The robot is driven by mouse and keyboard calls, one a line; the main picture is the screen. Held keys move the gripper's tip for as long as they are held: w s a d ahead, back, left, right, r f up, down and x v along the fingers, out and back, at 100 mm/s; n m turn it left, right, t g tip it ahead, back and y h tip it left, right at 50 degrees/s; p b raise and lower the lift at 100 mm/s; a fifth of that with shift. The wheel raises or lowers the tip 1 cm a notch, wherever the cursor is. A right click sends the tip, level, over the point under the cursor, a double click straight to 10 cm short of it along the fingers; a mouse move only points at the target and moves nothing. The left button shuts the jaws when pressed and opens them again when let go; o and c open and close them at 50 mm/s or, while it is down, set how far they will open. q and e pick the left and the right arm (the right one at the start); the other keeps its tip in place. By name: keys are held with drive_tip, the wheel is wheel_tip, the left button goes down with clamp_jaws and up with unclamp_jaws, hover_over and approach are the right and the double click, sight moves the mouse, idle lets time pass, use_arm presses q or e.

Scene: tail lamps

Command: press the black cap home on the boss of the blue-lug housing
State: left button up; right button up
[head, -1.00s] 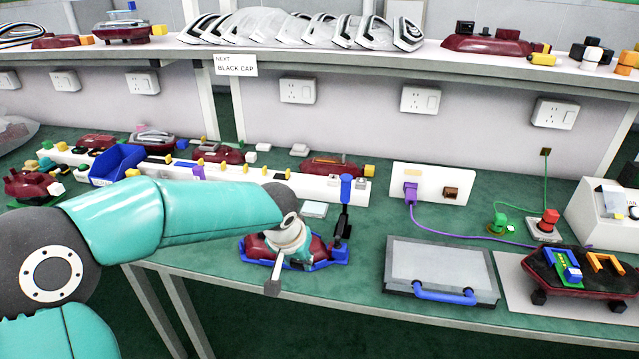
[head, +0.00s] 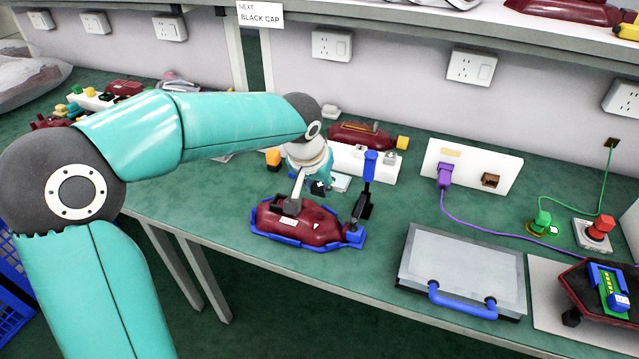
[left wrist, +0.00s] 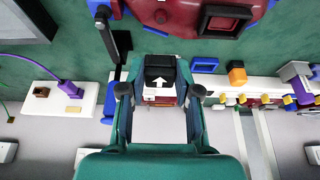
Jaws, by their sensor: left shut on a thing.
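A dark red housing (head: 310,228) lies in a blue cradle (head: 270,237) near the table's front edge. A blue lug (head: 354,236) shows at its right end. My left gripper (head: 319,186) is just behind the housing. In the left wrist view, the left gripper (left wrist: 161,80) is shut on a black cap (left wrist: 160,62) with a white arrow pointing up the picture. The cap is held apart from the housing (left wrist: 196,12), whose black square boss (left wrist: 226,20) lies up and to the right of it. In the head view, a grey bracket of mine partly covers the housing's left half. My right gripper is not in view.
A blue-handled toggle clamp (head: 368,180) stands at the cradle's right end, close to my gripper. A white rail (head: 375,166) with small parts is behind. A grey case (head: 462,268) lies to the right. A sign (head: 261,14) reads BLACK CAP.

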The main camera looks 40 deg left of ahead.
sight(319, 215)
use_arm(q)
drive_tip(key=shift+f+b, duration=2.5)
drive_tip(key=shift+f, duration=0.45)
drive_tip(key=shift+s, duration=0.1)
drive_tip(key=shift+f+b, duration=1.2)
drive_tip(key=shift+b, duration=0.05)
drive_tip(key=o, duration=1.2)
drive_tip(key=shift+c, duration=0.2)
drive_tip(key=shift+r, duration=0.2)
drive_tip(key=v, duration=1.1)
drive_tip(key=shift+s+r, duration=0.25)
